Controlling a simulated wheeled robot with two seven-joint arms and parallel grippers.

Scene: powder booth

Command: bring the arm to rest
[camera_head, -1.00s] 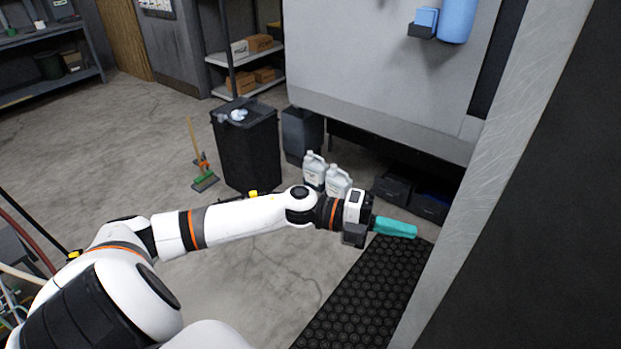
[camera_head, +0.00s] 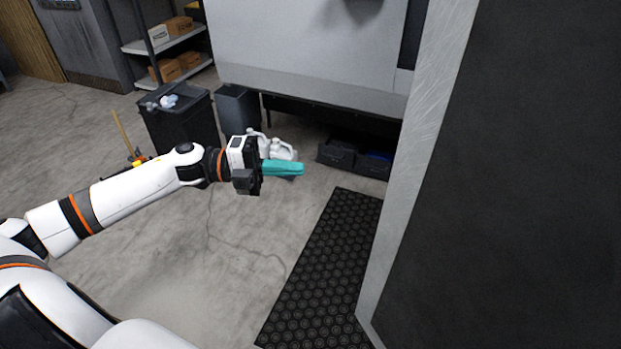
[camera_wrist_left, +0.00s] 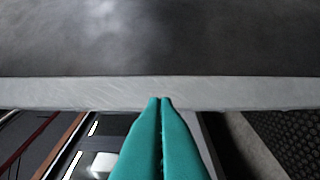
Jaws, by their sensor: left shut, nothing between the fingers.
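My left arm (camera_head: 130,195) comes in from the left in the head view and reaches out over the floor. My left gripper (camera_head: 300,169) has teal fingers that are closed together and empty. It points right, toward the metal-edged dark panel, with open space between them in the head view. In the left wrist view the two teal fingers (camera_wrist_left: 161,102) meet at their tips in front of a pale metal edge (camera_wrist_left: 250,92). My right gripper is not in view.
The dark panel (camera_head: 520,180) fills the right side. A black studded mat (camera_head: 325,270) lies on the floor. White jugs (camera_head: 280,150), a black bin (camera_head: 182,125), a grey bin (camera_head: 238,108) and dark crates (camera_head: 337,153) stand behind the gripper. A shelf (camera_head: 165,42) is at the back left.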

